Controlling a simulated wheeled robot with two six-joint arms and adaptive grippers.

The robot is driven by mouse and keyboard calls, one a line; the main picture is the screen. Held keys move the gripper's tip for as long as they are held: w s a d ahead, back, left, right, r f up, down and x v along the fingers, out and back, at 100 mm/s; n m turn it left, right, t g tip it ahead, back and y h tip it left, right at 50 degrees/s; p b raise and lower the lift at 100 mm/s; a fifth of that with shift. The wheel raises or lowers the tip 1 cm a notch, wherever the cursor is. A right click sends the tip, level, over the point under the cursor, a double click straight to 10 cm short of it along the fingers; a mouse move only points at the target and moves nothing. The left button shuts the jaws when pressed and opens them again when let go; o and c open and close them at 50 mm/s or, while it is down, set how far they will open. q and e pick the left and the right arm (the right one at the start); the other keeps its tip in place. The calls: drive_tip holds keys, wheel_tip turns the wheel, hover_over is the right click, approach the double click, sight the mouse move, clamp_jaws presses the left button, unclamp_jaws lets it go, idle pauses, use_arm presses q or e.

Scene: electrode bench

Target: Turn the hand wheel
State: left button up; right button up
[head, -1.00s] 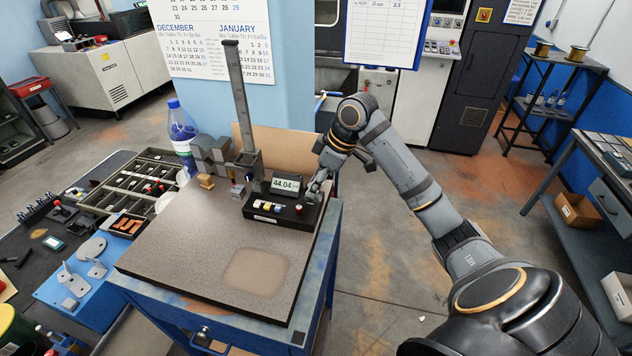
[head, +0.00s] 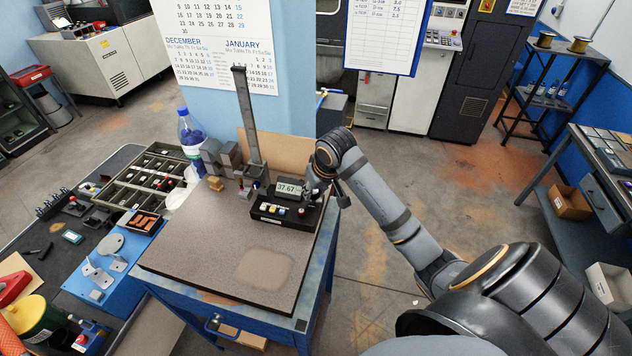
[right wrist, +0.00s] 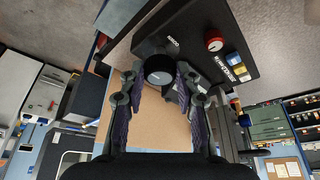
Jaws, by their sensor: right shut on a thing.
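The height gauge (head: 285,210) stands on the stone plate (head: 200,240), with a black base, coloured buttons and a tall column (head: 248,120). Its display (head: 288,188) reads about 37.67. The hand wheel, a round black knob with a grey face (right wrist: 160,77), sits on the side of the base in the right wrist view. My right gripper (head: 316,187) is at the right side of the base. In the right wrist view its fingers (right wrist: 160,88) are closed around the wheel, one on each side. In the head view the wheel is hidden by the gripper. My left gripper is not in view.
Grey blocks and a small wooden block (head: 216,184) stand left of the column. A blue-capped bottle (head: 190,138) and a compartment tray (head: 150,180) are further left. The front of the plate is clear. Open floor lies right of the blue stand.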

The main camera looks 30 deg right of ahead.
drive_tip(key=m, duration=0.1)
drive_tip(key=m+h, duration=0.1)
drive_tip(key=m, duration=0.1)
drive_tip(key=shift+a+m, duration=0.25)
drive_tip(key=shift+m, duration=0.15)
drive_tip(key=m, duration=0.1)
drive_tip(key=m+g+h, duration=0.1)
drive_tip(key=m, duration=0.1)
drive_tip(key=shift+w+a+m, duration=0.1)
drive_tip(key=shift+w+m, duration=0.05)
drive_tip(key=shift+m, duration=0.15)
drive_tip(key=m+g+h, duration=0.1)
drive_tip(key=m, duration=0.2)
drive_tip(key=shift+w+m+h, duration=0.1)
drive_tip(key=shift+m+h, duration=0.2)
drive_tip(key=shift+w+m+g, duration=0.1)
drive_tip(key=shift+m+g, duration=0.4)
drive_tip(key=shift+m, duration=1)
drive_tip(key=shift+a, duration=0.1)
drive_tip(key=o, duration=1.1)
drive_tip(key=shift+o, duration=0.2)
